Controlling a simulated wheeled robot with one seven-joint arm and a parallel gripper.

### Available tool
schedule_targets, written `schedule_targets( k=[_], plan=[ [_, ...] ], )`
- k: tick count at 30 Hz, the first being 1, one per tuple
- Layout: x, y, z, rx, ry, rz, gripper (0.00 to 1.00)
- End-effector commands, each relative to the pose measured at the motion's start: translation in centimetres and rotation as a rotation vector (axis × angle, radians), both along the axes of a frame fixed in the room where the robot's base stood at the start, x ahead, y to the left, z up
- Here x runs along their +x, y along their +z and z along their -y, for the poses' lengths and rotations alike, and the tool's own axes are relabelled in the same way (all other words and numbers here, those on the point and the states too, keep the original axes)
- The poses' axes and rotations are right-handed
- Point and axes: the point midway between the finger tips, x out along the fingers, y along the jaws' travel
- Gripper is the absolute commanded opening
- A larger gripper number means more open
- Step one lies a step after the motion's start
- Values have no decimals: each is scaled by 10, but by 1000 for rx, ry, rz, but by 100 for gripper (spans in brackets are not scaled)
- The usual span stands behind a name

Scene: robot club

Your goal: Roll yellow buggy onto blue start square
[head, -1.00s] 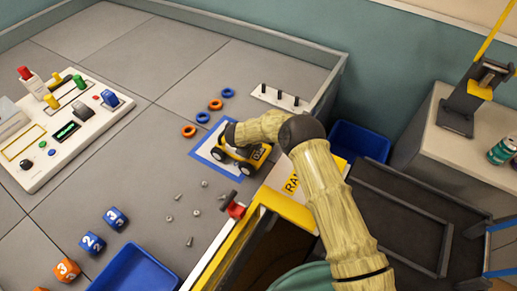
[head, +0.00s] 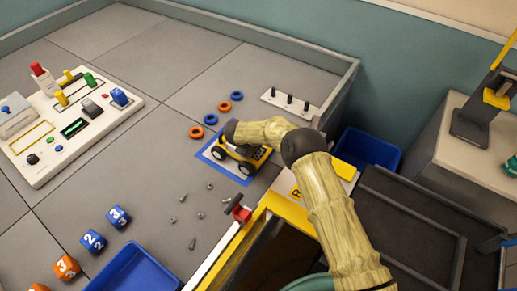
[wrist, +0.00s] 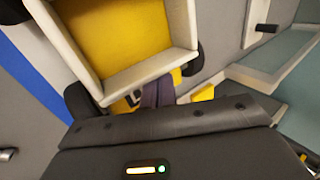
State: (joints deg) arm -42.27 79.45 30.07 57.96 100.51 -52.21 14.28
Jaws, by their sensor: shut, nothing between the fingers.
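The yellow buggy (head: 243,160) with black wheels stands on the blue start square (head: 206,158) in the head view. Blue border shows to its left and along its near side; the far right part is hidden by my arm. In the wrist view the buggy's yellow bed (wrist: 135,35) with a cream rim fills the top, with dark wheels beside it and a blue strip (wrist: 38,68) at left. My gripper (wrist: 158,95) is shut and empty, close against the buggy's end; I cannot tell if it touches. In the head view my arm hides the fingers.
Blue and orange rings (head: 196,132) and a peg board (head: 290,103) lie beyond the square. Loose screws, a red-handled clamp (head: 238,210) and a blue tray (head: 135,270) are on the near side. A grey wall (head: 345,90) edges the table.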

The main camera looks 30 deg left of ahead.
Motion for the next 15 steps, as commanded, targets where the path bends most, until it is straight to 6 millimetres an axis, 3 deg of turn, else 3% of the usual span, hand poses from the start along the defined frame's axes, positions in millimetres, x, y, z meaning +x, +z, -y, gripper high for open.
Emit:
schedule_targets(
  k=[15],
  plan=[
    [2, 1, -23, -1, 1, 1, 0]
  ],
)
